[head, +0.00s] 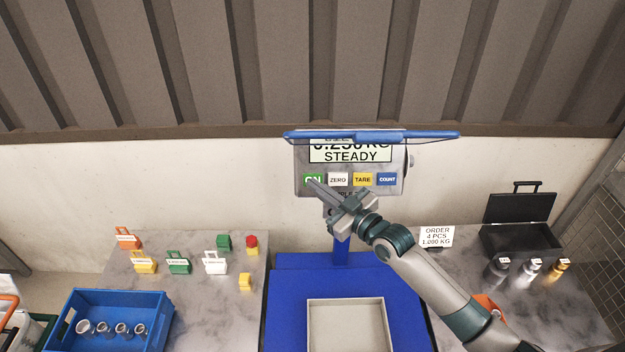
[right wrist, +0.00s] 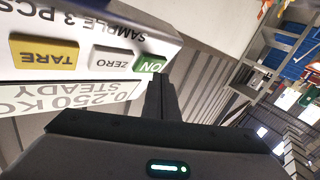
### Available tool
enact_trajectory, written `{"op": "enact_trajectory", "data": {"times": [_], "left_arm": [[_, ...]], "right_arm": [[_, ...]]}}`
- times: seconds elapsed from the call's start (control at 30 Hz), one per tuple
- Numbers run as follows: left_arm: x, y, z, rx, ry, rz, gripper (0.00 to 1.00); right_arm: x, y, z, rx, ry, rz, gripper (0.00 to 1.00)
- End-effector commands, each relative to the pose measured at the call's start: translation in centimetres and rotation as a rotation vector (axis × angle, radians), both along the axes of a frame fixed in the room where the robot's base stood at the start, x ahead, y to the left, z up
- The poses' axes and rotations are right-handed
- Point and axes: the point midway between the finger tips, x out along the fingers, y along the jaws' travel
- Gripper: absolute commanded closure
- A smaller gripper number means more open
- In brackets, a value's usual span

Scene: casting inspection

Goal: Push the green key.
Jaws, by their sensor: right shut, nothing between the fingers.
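The green key (head: 313,179), marked ON, is the leftmost in the row of keys on the scale's display panel (head: 352,193). My right gripper (head: 312,183) is shut and empty, its fingertips at the lower edge of the green key in the head view. In the right wrist view the green key (right wrist: 150,64) appears upside down, just beyond the tips of the shut fingers (right wrist: 160,84). I cannot tell whether the tips touch it. The display reads STEADY above the keys. My left gripper is not in view.
White ZERO (head: 338,179), yellow TARE (head: 362,179) and blue COUNT (head: 387,179) keys sit to the right of the green one. A blue bar (head: 370,136) overhangs the display. A grey tray (head: 346,301) lies below on the blue scale. Tables with small items flank it.

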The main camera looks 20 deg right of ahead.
Motion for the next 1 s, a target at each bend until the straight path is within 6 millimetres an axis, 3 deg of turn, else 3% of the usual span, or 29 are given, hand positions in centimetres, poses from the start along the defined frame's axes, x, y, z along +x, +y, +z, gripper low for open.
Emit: {"op": "enact_trajectory", "data": {"times": [0.63,1.0], "left_arm": [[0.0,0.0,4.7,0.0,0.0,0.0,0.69],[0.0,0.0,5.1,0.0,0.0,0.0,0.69]], "right_arm": [[-4.4,1.3,2.3,0.0,0.001,0.001,1.0],[-5.1,1.5,2.4,0.0,-0.001,0.0,1.0]]}}
